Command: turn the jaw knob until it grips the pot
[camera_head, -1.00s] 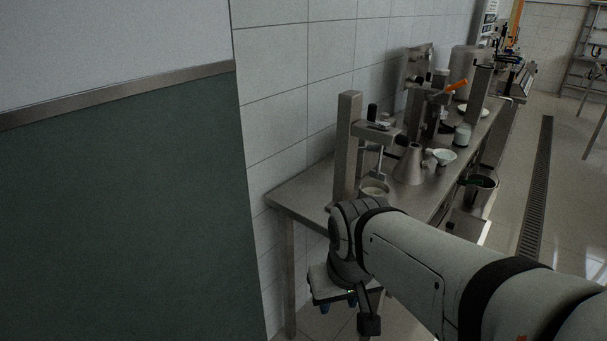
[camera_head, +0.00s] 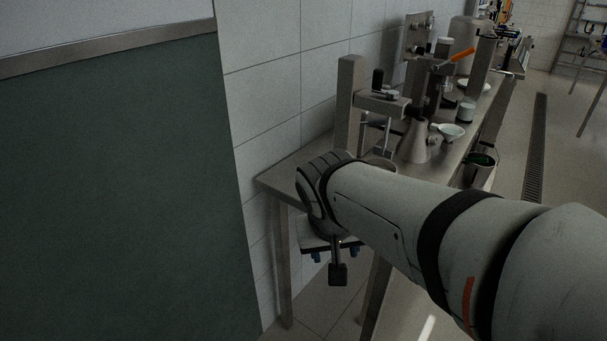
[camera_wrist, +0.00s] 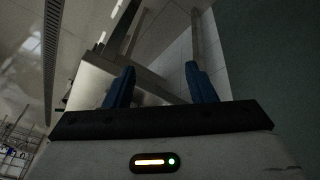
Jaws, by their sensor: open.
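A metal stand (camera_head: 350,105) with an upright post and a side arm stands at the near end of the steel bench. A black upright handle (camera_head: 378,80) sits on its side arm; I cannot tell whether it is the jaw knob. Under the side arm is a round metal vessel, perhaps the pot (camera_head: 380,163); only its rim shows above my arm. The jaw's contact with it is hidden. My gripper (camera_head: 331,254) is open and empty, low beside the near end of the bench, below its top. Its two blue fingers stand apart in the wrist view (camera_wrist: 160,72).
The steel bench (camera_head: 283,177) runs along the tiled wall. A green panel (camera_head: 110,190) fills the left.

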